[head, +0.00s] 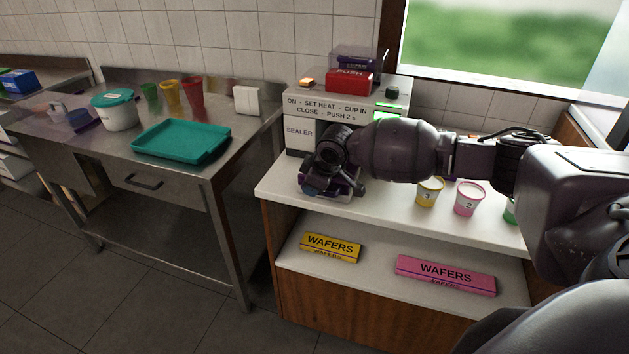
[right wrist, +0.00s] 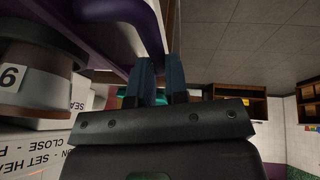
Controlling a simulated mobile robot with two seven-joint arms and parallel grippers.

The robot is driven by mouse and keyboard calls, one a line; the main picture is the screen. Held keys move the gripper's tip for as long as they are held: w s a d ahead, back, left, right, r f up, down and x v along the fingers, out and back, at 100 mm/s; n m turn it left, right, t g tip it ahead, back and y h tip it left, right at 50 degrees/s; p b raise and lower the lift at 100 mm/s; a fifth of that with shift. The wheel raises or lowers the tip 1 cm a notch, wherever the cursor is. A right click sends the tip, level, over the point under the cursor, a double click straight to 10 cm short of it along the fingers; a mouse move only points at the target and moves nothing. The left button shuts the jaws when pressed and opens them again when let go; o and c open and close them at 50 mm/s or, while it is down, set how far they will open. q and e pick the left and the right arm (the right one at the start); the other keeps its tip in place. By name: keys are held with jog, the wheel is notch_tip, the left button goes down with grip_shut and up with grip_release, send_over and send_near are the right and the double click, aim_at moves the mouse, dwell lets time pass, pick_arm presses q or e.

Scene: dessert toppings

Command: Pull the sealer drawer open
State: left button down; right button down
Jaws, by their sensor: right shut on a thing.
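The sealer (head: 300,134) is a pale box with printed instructions at the back of the white counter, under a red PUSH block (head: 349,80). My right arm crosses in front of it. My right gripper (head: 322,190) is low at the sealer's front, and its wrist hides most of the drawer area. In the right wrist view, the two blue fingers of my right gripper (right wrist: 160,68) are shut at a purple part (right wrist: 140,30), which I take to be the sealer drawer with its handle. How far the drawer is out cannot be told. My left gripper is not in view.
Numbered cups, one yellow (head: 430,192) and one pink (head: 467,199), stand on the counter right of the gripper. A numbered cup (right wrist: 35,75) is close beside the fingers. A teal tray (head: 182,139) lies on the steel table. Wafer boxes (head: 331,247) lie on the shelf below.

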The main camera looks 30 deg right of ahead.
jog(key=c, duration=1.1)
grip_release()
jog(key=shift+r, duration=0.1)
jog(key=shift+s+d+r, duration=0.1)
jog(key=shift+s+r, duration=0.05)
jog(key=shift+r, duration=0.15)
jog(key=p+v, duration=0.1)
jog(key=v, duration=0.8)
jog(key=shift+s+r, duration=0.2)
jog(key=shift+r, duration=0.2)
jog(key=shift+w, duration=0.1)
